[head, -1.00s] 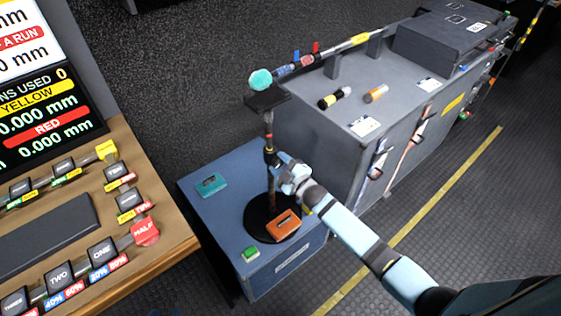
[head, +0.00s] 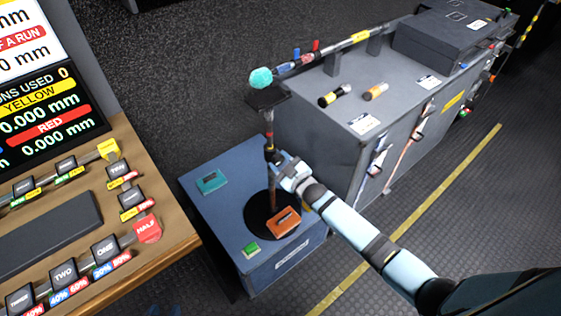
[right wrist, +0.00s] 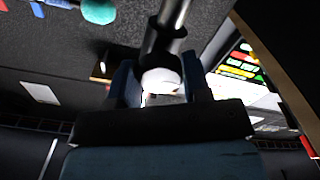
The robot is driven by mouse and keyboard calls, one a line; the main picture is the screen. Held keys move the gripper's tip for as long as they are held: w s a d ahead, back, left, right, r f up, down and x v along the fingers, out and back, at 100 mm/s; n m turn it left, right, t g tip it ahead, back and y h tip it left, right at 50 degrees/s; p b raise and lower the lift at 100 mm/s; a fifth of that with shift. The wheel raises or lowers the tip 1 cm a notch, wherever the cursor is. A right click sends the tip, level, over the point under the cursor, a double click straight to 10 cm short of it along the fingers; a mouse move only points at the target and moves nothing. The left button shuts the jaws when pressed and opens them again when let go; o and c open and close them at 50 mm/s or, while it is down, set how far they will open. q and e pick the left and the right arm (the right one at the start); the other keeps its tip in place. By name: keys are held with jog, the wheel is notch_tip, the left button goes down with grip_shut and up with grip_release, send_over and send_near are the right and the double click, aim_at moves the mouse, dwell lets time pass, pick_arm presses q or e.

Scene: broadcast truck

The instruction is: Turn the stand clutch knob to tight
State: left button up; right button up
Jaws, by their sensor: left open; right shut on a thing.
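A slim stand rises from a round black base (head: 258,222) on the blue-grey cabinet and carries a small dark plate (head: 266,97) on top. My right gripper (head: 275,163) reaches the stand's pole (head: 272,190) at about mid-height, at the dark clutch collar (head: 269,152). In the right wrist view my right gripper (right wrist: 162,85) is shut on a pale rounded knob (right wrist: 160,80) just below a dark collar (right wrist: 163,40) on the pole. The knob's marking cannot be read. My left gripper does not show in either view.
An orange box (head: 284,222) lies on the base, with a teal box (head: 211,182) and a green button box (head: 251,249) on the cabinet (head: 225,215). A grey case (head: 350,120) with a teal-tipped rod stands behind. A control desk (head: 150,190) is at left.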

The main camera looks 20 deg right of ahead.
jog(key=o, duration=0.9)
jog(key=shift+o, duration=0.2)
jog(key=v, duration=1.3)
jog(key=shift+s, duration=0.4)
jog(key=shift+d, duration=0.1)
